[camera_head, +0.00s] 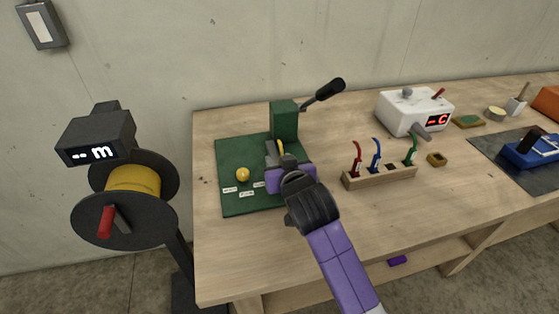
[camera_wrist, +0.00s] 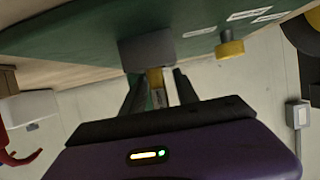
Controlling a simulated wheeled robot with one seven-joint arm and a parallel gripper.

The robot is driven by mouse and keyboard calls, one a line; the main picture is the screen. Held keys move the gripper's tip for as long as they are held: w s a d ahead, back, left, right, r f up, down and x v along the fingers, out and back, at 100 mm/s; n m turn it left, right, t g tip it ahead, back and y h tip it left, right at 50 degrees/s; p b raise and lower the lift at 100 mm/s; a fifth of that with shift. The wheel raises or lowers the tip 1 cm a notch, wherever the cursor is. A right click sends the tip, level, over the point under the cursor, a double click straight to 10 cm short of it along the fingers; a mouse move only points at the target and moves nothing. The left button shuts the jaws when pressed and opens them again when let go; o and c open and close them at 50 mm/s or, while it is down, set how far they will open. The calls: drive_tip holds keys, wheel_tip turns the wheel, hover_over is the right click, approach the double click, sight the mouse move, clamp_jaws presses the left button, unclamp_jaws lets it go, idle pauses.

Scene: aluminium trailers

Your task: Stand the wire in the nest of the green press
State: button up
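The green press (camera_head: 284,120) stands at the back of a green base plate (camera_head: 232,202), with a black-handled lever at its top right. A grey block (camera_wrist: 146,48), which may be its nest, shows in the wrist view. A short yellow wire (camera_head: 281,148) stands roughly upright just in front of the press column. In the wrist view the yellow piece (camera_wrist: 155,80) lies between my gripper's fingers (camera_wrist: 157,88), close to the grey block. The fingers look apart, with a gap beside the piece. My gripper (camera_head: 286,168) hides the wire's lower end, so its seating cannot be seen.
A yellow knob (camera_head: 242,174) and small white labels are on the base plate. A yellow wire spool (camera_head: 133,182) stands left of the bench.

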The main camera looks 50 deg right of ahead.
drive_tip(key=shift+r, duration=0.15)
drive_tip(key=v, duration=1.2)
idle(0.4)
